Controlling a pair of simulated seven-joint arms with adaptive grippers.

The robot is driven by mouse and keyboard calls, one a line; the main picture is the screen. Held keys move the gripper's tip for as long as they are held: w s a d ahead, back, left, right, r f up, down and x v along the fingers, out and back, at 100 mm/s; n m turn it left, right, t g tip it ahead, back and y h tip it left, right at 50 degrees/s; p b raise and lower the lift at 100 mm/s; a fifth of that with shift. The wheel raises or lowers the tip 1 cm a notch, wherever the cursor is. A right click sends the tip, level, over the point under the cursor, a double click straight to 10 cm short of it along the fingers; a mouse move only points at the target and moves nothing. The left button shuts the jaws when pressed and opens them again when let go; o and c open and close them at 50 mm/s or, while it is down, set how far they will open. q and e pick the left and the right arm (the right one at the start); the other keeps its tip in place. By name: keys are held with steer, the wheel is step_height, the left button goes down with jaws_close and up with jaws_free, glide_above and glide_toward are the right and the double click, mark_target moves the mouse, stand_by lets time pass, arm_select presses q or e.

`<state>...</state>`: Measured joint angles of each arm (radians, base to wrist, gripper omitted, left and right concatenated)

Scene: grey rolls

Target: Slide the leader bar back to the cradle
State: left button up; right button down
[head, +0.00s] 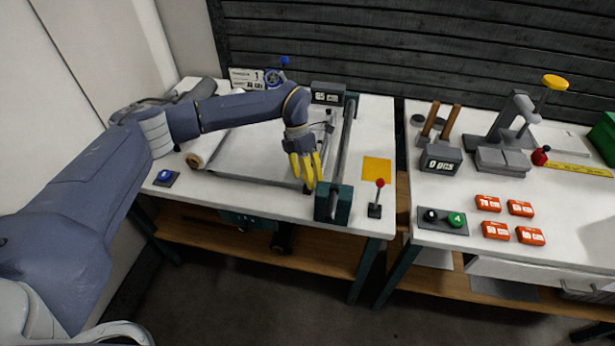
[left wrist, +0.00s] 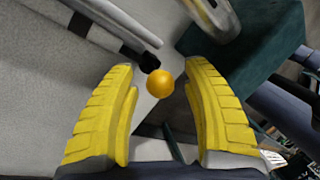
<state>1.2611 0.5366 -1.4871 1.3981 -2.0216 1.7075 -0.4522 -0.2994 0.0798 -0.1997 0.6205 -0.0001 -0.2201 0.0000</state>
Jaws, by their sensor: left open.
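My left gripper (head: 309,180) reaches down over the right end of the grey bed (head: 245,150), its yellow fingers apart. In the left wrist view the open fingers (left wrist: 160,82) stand either side of a round orange-yellow knob (left wrist: 160,84), with gaps on both sides. A slim pale bar with dark bands (left wrist: 115,25), likely the leader bar, runs to a dark end close to the knob; whether they are joined I cannot tell. The roll (head: 205,150) lies at the bed's left, partly behind my arm. I cannot make out the cradle for certain. My right gripper is not in view.
A roller between teal end blocks (head: 333,203) stands just right of my left gripper. A yellow square (head: 376,169) and a red-knobbed lever (head: 378,197) lie beyond it. A blue button (head: 164,177) sits at front left. A second table holds red boxes (head: 496,230).

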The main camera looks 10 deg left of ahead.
arm_select(q)
steer(key=shift+c, duration=0.2)
jaws_close()
stand_by(0.3)
